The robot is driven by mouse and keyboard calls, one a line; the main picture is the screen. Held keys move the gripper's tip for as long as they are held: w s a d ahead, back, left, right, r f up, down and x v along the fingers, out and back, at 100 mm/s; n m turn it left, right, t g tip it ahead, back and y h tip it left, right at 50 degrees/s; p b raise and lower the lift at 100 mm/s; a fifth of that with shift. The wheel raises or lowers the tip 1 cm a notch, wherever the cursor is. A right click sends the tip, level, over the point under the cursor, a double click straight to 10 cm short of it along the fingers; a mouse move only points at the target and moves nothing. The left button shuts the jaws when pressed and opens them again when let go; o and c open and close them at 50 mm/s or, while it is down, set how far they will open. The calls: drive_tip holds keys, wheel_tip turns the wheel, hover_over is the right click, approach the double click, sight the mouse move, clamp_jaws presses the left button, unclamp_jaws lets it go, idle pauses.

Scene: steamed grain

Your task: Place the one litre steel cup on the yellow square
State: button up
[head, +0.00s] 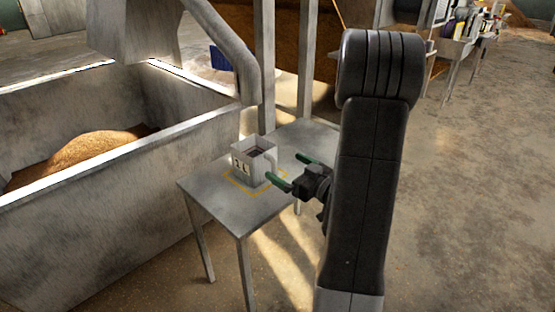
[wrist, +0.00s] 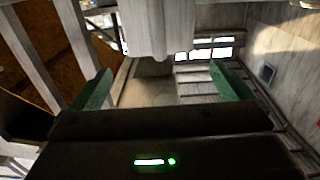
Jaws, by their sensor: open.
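The steel cup (head: 256,171), boxy and grey with a dark marking on its side, stands upright on the small metal table. In the wrist view, nothing is clearly held between the fingers (wrist: 160,88).
A large steel trough (head: 110,215) with grain (head: 95,150) stands to the left, with a pipe (head: 225,45) above. Open floor lies to the right.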

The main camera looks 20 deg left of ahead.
drive_tip(key=shift+v, duration=1.05)
